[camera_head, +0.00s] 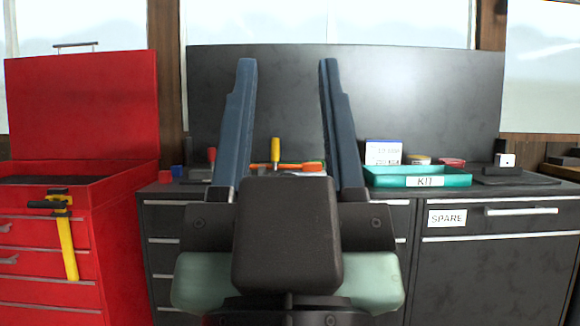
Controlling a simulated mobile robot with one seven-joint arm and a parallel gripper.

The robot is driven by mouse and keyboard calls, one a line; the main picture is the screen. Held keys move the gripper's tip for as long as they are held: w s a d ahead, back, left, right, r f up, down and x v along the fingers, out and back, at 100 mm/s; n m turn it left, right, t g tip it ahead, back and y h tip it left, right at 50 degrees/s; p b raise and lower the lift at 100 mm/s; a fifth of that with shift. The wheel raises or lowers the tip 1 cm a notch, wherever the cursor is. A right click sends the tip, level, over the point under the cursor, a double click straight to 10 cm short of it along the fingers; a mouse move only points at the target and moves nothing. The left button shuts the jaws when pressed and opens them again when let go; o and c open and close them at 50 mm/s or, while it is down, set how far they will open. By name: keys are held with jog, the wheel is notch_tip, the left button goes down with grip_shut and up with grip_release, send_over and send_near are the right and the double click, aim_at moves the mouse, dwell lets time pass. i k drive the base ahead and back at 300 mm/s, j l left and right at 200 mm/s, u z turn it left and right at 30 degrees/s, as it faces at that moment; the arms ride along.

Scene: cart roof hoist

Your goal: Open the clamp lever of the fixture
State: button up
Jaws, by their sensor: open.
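My gripper (288,68) fills the middle of the view, its two blue fingers pointing up and away, wide apart with nothing between them. Beyond it, on the dark cabinet top, a small upright yellow handle (275,150) and an orange bar (299,167) show between the fingers. They may belong to the fixture, but I cannot tell for sure. Their lower parts are hidden behind my gripper. A small red-topped piece (211,155) stands just left of the left finger. No clamp lever can be made out with certainty, so its position cannot be told.
A green tray labelled KIT (445,178) sits right of my gripper, with a labelled box (383,152) behind it. A dark mat (515,181) lies farther right. A dark panel (430,105) rises behind.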

aim_at(274, 143)
jog(key=i+l, duration=0.2)
jog(key=i, duration=0.3)
jog(key=i+l, duration=0.15)
jog(key=i, duration=0.35)
jog(key=i+l, duration=0.2)
jog(key=i, duration=0.3)
jog(key=i+l, duration=0.2)
jog(key=i, duration=0.3)
jog(key=j+u, duration=0.05)
